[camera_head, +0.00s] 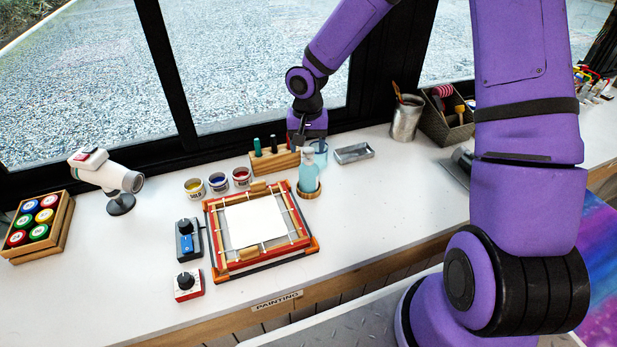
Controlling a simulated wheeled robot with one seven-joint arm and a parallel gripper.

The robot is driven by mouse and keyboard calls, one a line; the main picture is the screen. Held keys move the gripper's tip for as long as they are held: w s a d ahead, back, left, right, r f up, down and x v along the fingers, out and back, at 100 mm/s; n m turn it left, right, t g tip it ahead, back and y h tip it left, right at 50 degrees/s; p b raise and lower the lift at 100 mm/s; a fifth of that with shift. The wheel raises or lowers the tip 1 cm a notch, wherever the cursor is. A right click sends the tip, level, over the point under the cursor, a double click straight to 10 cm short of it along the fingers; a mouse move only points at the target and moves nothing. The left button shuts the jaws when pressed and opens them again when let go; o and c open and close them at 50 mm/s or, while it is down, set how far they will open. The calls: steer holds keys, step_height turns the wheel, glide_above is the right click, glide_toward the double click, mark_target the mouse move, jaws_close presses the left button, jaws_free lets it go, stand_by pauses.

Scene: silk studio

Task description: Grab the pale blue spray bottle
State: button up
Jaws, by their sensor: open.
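The pale blue spray bottle (308,178) stands upright on a small round wooden coaster (310,194), just right of the framed white cloth. My gripper (300,139) is above and slightly behind the bottle, at the end of my purple arm. The fingers point down near the bottle's top and the wooden pen block. They are small and dark in this view. I cannot tell whether they touch the bottle. The bottle's upper part is close to the fingers and hard to make out.
A wooden block with pens (268,161) stands left of the gripper. A clear blue-tinted cup (320,158) and a metal tray (354,153) are close behind and right. Paint pots (218,182) and the cloth frame (263,262) lie left. The counter right of the bottle is clear.

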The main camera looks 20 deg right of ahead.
mark_target(309, 175)
step_height(309, 175, down, 4)
steer(key=shift+s+d+f, duration=0.1)
